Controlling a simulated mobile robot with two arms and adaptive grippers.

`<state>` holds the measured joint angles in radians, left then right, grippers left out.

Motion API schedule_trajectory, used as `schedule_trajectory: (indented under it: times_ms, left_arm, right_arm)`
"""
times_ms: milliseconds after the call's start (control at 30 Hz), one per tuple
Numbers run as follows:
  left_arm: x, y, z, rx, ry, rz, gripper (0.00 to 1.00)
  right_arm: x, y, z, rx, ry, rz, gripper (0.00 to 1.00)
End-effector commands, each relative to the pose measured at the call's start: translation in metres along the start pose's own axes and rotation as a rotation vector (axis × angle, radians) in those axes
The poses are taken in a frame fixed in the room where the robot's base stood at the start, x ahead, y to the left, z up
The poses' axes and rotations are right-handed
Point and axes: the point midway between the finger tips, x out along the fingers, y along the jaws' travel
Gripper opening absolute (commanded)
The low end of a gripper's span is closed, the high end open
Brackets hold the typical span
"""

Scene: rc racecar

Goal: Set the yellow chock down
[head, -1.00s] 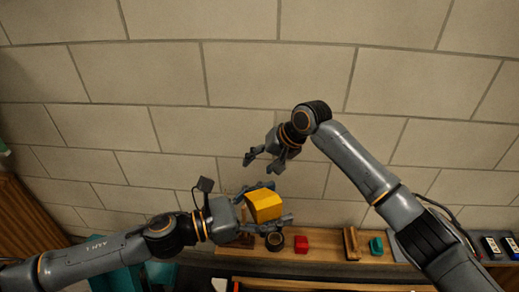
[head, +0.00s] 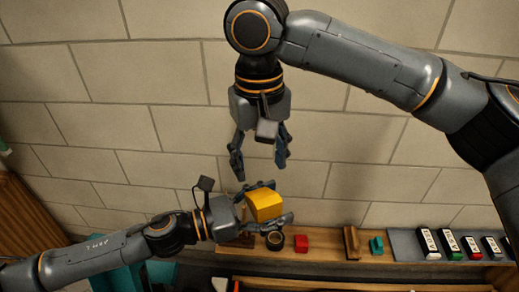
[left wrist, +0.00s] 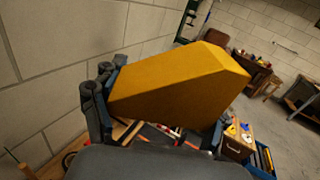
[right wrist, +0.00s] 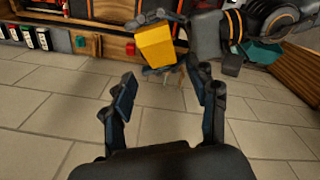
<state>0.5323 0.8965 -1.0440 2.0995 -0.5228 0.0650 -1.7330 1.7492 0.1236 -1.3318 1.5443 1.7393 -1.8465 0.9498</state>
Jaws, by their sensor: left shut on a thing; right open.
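The yellow chock (head: 265,205) is a wedge-like block with a slanted face, held off any surface in front of the tiled wall. My left gripper (head: 268,203) is shut on it, one finger above and one below in the head view. The chock fills the middle of the left wrist view (left wrist: 175,88). It also shows in the right wrist view (right wrist: 155,45), beyond my right fingers. My right gripper (head: 259,165) is open and empty, pointing down, above and apart from the chock in the head view.
A wooden shelf (head: 330,255) runs along the wall's lower edge. On it stand a dark ring (head: 275,240), a red block (head: 301,243), a wooden piece (head: 351,243), a teal block (head: 376,245) and several labelled packs (head: 429,243) on a grey mat.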

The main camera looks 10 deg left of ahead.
Motion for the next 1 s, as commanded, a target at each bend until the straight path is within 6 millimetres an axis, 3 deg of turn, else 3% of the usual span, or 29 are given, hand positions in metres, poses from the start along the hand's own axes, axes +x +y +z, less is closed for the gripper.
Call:
schedule_trajectory:
  times_ms: [300,500,967,1000]
  left_arm:
    - [0.000,0.000,0.001,0.000,-0.001,0.000,0.13]
    - [0.000,0.000,0.001,0.000,-0.001,0.000,0.13]
    - [0.000,0.000,0.000,0.000,-0.001,0.000,0.13]
    - [0.000,0.000,0.000,0.000,-0.001,0.000,0.13]
  right_arm:
    - [0.062,0.000,0.000,-0.001,-0.002,-0.001,0.58]
    - [0.089,0.000,0.000,-0.001,0.000,-0.002,0.58]
    - [0.100,-0.001,-0.001,-0.001,0.002,-0.002,0.58]
    - [0.100,-0.001,-0.001,-0.001,0.002,-0.002,0.50]
